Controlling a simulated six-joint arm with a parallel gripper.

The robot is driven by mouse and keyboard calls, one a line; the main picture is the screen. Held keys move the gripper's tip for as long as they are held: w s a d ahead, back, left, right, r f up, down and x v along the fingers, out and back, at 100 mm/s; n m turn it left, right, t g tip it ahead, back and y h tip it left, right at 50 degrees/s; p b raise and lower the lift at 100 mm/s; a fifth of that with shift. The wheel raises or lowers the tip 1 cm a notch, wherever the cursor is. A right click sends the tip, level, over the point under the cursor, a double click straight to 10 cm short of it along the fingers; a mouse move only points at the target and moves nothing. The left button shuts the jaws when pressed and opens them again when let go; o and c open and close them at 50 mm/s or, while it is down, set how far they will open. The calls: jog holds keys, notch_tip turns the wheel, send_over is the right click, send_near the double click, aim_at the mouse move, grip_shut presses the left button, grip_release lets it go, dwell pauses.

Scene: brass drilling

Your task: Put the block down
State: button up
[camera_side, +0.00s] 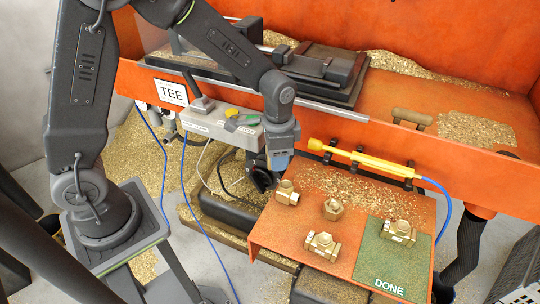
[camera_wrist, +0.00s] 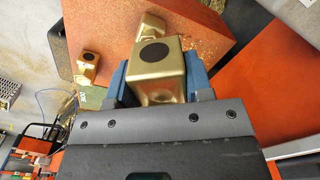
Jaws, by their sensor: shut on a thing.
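My gripper (camera_wrist: 160,80) has its two blue fingers on either side of a gold brass block (camera_wrist: 158,84) in the wrist view, shut on it. A dark round hole shows on the block's face. Another (camera_side: 400,232) is on the green DONE patch (camera_side: 378,262).
An orange wall (camera_side: 450,165) rises behind the tray. A yellow tool (camera_side: 362,157) with a blue hose is clipped to it. Brass chips (camera_side: 350,187) cover the tray's back part.

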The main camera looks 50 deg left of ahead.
jog(key=w+a+r+n, duration=0.2)
jog(key=a+r+n, duration=0.2)
jog(key=a, duration=0.5)
jog(key=shift+w+r+n, duration=0.35)
jog(key=shift+n, duration=0.75)
jog(key=shift+s+f, duration=0.1)
send_over(280, 226)
notch_tip(280, 226, down, 12)
jog(key=shift+r, duration=0.25)
jog(key=shift+d+f, duration=0.1)
jog(key=shift+f, duration=2)
jog(key=shift+f, duration=0.15)
